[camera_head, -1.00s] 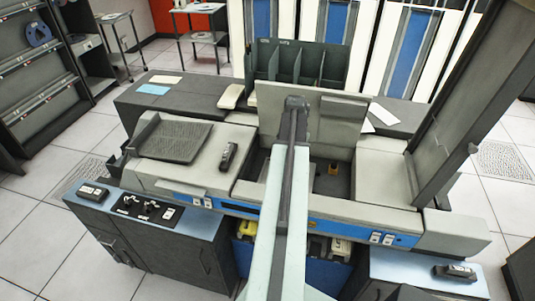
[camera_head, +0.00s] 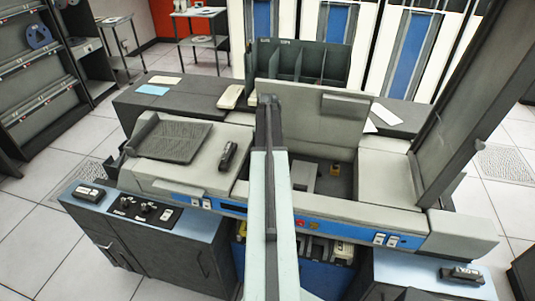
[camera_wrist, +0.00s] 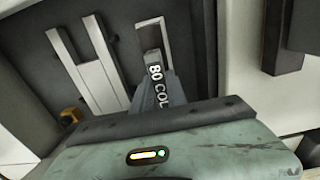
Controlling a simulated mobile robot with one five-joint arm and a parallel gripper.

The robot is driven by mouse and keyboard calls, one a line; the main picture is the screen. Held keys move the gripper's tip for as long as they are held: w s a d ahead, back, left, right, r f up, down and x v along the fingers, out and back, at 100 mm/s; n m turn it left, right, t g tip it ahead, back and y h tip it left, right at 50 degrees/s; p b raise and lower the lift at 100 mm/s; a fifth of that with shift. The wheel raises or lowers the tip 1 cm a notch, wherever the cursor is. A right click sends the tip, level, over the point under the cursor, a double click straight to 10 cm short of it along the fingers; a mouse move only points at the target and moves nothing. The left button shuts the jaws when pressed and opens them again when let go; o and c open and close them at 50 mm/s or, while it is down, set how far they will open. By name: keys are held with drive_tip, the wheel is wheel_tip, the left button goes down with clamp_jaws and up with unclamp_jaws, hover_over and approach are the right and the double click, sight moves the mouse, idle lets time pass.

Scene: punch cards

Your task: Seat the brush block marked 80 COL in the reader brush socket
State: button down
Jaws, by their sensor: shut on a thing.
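In the wrist view the brush block (camera_wrist: 154,70) is dark with a light end and white letters reading 80 COL. My gripper (camera_wrist: 166,88) is shut on it, its grey fingers on either side. Just beyond the block's far end is a dark rectangular opening with a pale rim (camera_wrist: 152,28), which looks like the reader brush socket. The block's end overlaps its near part in the picture; I cannot tell whether it is inside or above. In the head view my arm hides the gripper and block.
Pale upright bars (camera_wrist: 85,65) stand left of the opening, with a small yellow-brown part (camera_wrist: 71,116) nearby. In the head view the open machine bay (camera_head: 322,185) has raised covers behind it. Dark label-bearing blocks lie on the machine top (camera_head: 228,155) and right blue top (camera_head: 460,273).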

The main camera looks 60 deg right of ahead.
drive_tip(key=shift+f+b, duration=2.95)
drive_tip(key=shift+f, duration=0.2)
drive_tip(key=c, duration=1.3)
unclamp_jaws()
drive_tip(key=shift+o, duration=0.2)
wheel_tip(320, 180, up, 8)
drive_tip(key=p, duration=0.8)
